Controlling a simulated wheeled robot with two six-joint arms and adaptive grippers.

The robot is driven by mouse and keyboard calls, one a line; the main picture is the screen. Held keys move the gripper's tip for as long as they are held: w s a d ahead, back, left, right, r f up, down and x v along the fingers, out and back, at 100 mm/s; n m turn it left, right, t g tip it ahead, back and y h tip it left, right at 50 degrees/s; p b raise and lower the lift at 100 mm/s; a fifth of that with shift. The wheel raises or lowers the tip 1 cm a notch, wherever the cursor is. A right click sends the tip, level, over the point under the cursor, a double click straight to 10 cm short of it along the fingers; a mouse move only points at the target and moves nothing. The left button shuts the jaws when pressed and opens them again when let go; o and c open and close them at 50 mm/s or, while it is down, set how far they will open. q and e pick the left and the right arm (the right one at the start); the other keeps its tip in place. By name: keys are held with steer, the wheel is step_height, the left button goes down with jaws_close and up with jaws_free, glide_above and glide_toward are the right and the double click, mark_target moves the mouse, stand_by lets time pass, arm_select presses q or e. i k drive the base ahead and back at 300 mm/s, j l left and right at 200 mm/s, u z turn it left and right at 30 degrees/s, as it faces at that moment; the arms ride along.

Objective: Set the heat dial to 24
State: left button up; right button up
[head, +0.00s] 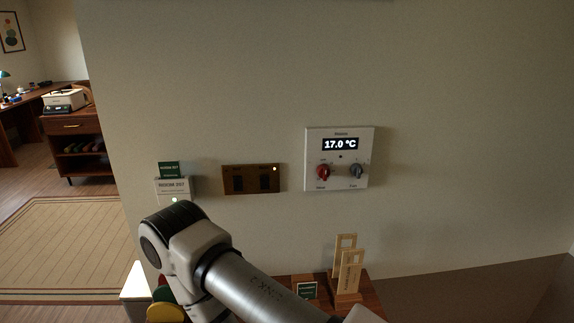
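A white thermostat panel (340,183) is fixed to the wall right of the middle in the head view. Its dark display (340,144) reads 17.0 °C. Below the display are a red dial (323,172) on the left and a grey dial (357,170) on the right. The labels by the dials are too small to read surely, and I cannot tell the scale values. One of my arms crosses the lower middle of the view, below the panel and apart from it. Neither gripper shows, and nothing of mine touches or covers the dials.
A brown switch plate (251,188) with two dark switches and a small light is left of the panel. A card holder (173,188) is further left. A wooden shelf (371,298) below holds a wooden stand (347,272) and a small green sign (307,290). The wall around the panel is clear.

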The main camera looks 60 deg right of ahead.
mark_target(323, 170)
steer(key=z, duration=2.05)
steer(key=k+l+z, duration=0.25)
steer(key=i+l, duration=0.05)
